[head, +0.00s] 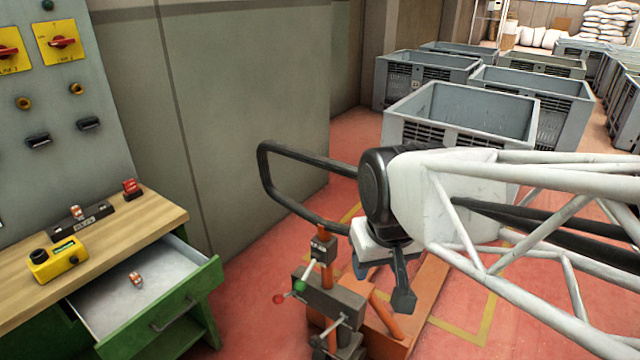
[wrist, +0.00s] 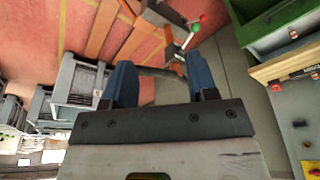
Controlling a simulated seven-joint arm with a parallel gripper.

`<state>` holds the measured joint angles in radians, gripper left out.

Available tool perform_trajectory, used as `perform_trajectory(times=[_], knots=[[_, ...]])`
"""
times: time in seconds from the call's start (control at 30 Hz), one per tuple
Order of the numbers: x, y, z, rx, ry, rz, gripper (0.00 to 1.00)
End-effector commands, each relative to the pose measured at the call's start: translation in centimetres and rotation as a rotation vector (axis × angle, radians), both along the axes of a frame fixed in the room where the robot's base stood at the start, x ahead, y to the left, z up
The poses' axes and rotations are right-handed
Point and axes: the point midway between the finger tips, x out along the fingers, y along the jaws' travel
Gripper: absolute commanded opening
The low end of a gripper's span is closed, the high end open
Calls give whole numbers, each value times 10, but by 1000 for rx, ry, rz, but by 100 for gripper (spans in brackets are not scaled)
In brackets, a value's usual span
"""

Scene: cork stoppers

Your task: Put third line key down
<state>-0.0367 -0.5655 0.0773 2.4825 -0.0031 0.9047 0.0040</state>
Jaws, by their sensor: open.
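A small orange-and-white object (head: 135,279), possibly a tagged key, lies in the open drawer (head: 105,306) of the green bench; it also shows in the wrist view (wrist: 293,34). A similar object (head: 76,212) sits at the black holder (head: 82,223) on the wooden bench top. I cannot read a line number on either. My gripper (head: 384,284) hangs open and empty over the floor, well right of the drawer. In the wrist view its two blue fingers (wrist: 161,75) are apart with nothing between them.
An orange pallet truck (head: 325,285) with a black handle stands below and beside my gripper. Yellow switch panels (head: 58,42) are on the grey cabinet at left. A yellow control box (head: 57,260) and red device (head: 131,188) stand on the bench. Grey crates (head: 460,110) fill the back.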

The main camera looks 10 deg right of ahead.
Motion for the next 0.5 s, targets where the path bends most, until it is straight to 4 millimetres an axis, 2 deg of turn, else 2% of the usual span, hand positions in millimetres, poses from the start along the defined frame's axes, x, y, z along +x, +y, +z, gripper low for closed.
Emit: perform_trajectory(times=[0.1, 0.2, 0.5], knots=[[-22, -9, -3, -2, 5, -30, 53], [-32, -13, -5, -3, 7, -46, 53], [-40, -16, -7, -4, 11, -56, 53]])
